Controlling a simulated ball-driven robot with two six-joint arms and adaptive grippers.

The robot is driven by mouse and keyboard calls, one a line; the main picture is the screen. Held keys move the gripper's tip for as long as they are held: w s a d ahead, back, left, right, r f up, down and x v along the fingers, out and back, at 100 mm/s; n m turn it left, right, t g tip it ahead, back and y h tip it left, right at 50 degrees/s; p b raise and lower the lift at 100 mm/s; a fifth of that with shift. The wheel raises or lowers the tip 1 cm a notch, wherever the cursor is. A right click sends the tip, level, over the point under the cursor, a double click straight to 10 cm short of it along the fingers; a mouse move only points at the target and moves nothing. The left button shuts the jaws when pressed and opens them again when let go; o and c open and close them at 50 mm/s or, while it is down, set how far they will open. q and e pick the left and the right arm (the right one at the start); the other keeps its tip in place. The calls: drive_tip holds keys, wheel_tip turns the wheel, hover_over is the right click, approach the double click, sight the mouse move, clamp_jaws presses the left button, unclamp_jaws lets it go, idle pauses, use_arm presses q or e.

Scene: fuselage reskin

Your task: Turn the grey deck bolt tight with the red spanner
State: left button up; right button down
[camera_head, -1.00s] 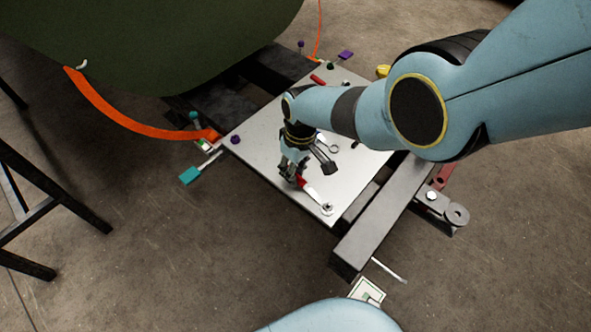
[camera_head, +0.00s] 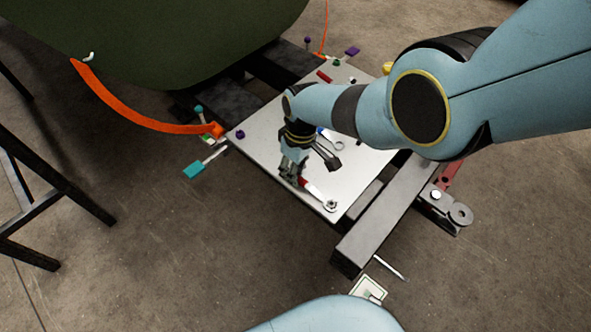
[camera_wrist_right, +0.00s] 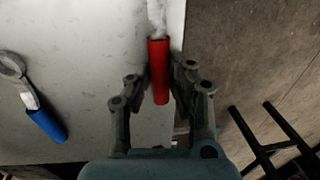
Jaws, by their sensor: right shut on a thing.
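My right gripper (camera_head: 291,177) is shut on the red handle of the red spanner (camera_head: 314,191), low over the front-left edge of the pale plate. In the right wrist view the red handle (camera_wrist_right: 159,65) lies between the two fingers (camera_wrist_right: 160,88), and its metal shaft runs out of the top of the picture. The spanner's far end is at the grey deck bolt (camera_head: 331,205) near the plate's front corner. How the head sits on the bolt is too small to tell. The wrist view does not show the bolt. My left gripper is not in view.
A blue-handled spanner (camera_wrist_right: 46,124) lies on the plate (camera_head: 262,150) beside my gripper. A dark beam (camera_head: 385,215) runs along the right side. An orange strap (camera_head: 130,110) and a teal-ended piece (camera_head: 194,170) are at left. A black stand (camera_head: 50,190) is further left.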

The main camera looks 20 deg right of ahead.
drive_tip(key=shift+w, duration=0.1)
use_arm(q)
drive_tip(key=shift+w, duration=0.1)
use_arm(e)
drive_tip(key=shift+r, duration=0.1)
drive_tip(key=shift+r+p, duration=0.4)
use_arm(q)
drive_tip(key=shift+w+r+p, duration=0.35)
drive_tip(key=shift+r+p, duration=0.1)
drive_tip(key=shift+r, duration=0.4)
use_arm(e)
drive_tip(key=shift+r, duration=0.55)
wheel_tip(320, 180, up, 5)
drive_tip(key=p, duration=0.4)
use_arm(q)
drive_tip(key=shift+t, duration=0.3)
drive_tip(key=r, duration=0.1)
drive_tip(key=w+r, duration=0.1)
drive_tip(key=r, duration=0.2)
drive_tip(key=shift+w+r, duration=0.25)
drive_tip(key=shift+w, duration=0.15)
